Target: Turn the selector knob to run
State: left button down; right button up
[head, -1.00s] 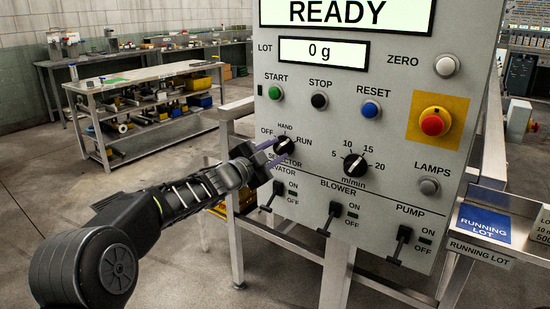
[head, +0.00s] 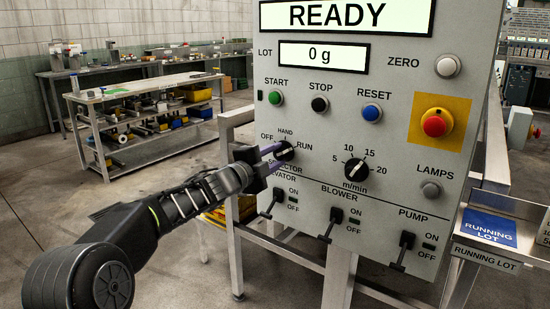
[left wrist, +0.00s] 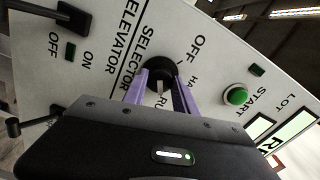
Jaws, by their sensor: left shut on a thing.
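The black selector knob (head: 285,151) sits on the grey control panel among the labels OFF, HAND and RUN. My left gripper (head: 276,153) reaches it from the left, its purple fingers on either side of the knob. In the left wrist view the fingers (left wrist: 161,88) are shut around the knob (left wrist: 158,72), and a pale pointer mark between them points toward the RUN lettering, which the gripper body partly hides. The display (head: 345,16) reads READY. My right gripper is not in view.
START (head: 276,98), STOP (head: 320,104) and RESET (head: 371,112) buttons sit above the knob. The speed dial (head: 355,170) is to its right. The elevator switch (head: 272,203) is close below. A red emergency button (head: 435,123) is further right.

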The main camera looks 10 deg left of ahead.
pick_arm(q)
jog(key=c, duration=1)
grip_release()
jog(key=shift+s, duration=0.1)
jog(key=v, duration=0.7)
jog(key=shift+s+b, duration=0.25)
jog(key=shift+b, duration=0.1)
jog(key=shift+a, duration=0.15)
